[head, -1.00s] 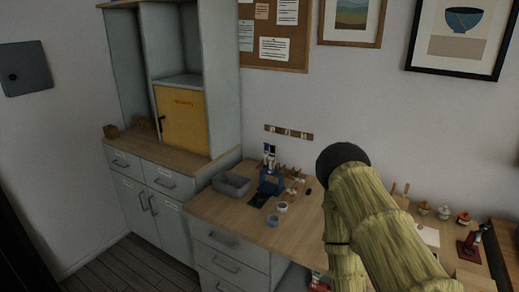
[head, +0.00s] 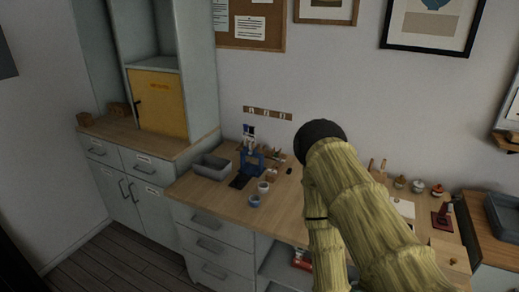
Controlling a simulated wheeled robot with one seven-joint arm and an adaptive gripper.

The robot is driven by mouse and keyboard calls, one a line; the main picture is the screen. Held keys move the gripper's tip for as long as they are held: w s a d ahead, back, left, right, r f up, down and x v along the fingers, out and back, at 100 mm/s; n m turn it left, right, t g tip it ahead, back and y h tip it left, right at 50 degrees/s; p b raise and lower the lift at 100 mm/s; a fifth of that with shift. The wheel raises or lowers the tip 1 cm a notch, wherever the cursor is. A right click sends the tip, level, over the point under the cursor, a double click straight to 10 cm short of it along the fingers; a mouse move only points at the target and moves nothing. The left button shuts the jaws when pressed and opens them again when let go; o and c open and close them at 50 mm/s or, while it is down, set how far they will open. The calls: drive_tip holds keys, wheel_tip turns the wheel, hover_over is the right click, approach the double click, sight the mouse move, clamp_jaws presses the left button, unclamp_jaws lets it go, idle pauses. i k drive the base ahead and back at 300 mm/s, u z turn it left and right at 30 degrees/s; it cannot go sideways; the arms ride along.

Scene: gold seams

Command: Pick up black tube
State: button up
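A blue stand (head: 251,164) holds a small cluster of tubes (head: 249,132) with white and dark parts, on the wooden worktop. They are too small for me to tell which one is the black tube. A small black object (head: 289,171) lies on the worktop to the right of the stand; I cannot tell what it is. My arm, in a straw-coloured cover with a black rounded joint, rises at the right of the stand and hides part of the worktop. My gripper is not in view.
A grey bin (head: 211,168) stands left of the blue stand. A white cup (head: 263,188) and a blue-grey cup (head: 254,201) stand in front. Small lidded pots (head: 418,186) and a dark red stand (head: 441,217) are at the right. A tall cabinet (head: 203,75) borders the worktop's left.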

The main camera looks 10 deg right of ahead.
sight(251, 138)
drive_tip(key=u, duration=1.5)
drive_tip(key=i, duration=0.8)
drive_tip(key=z, duration=1.85)
